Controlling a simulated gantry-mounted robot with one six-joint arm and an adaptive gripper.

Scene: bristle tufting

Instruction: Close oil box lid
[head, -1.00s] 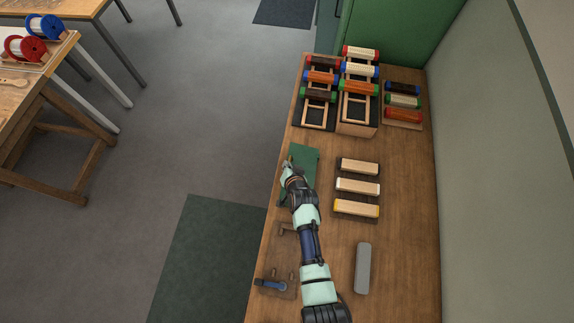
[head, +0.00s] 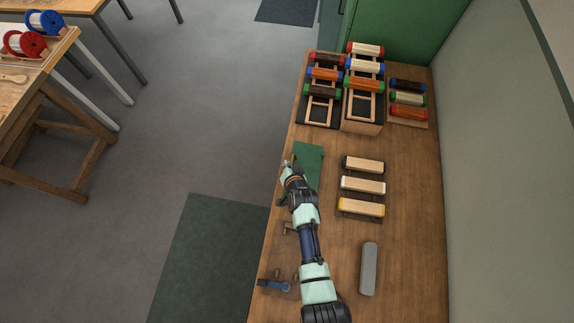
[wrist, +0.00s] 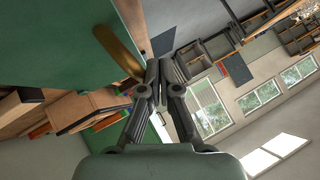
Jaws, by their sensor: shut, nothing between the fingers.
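The green oil box (head: 309,160) is at the left edge of the wooden bench in the head view, partly covered by my arm. I cannot tell its lid from its body there. In the wrist view a broad green surface (wrist: 60,40), likely part of the box, fills the upper left. A brass-coloured bar (wrist: 121,54) stands out against it. My gripper (head: 287,164) is at the left side of the box. In the wrist view my gripper (wrist: 158,68) is shut and empty, its fingertips close to the bar. Whether they touch it, and the lid's angle, I cannot tell.
Three brush blocks (head: 362,186) lie right of the box. A grey bar (head: 369,268) lies nearer on the bench. Racks with coloured rollers (head: 324,90) stand at the far end. A blue-handled tool (head: 273,284) is at the front left.

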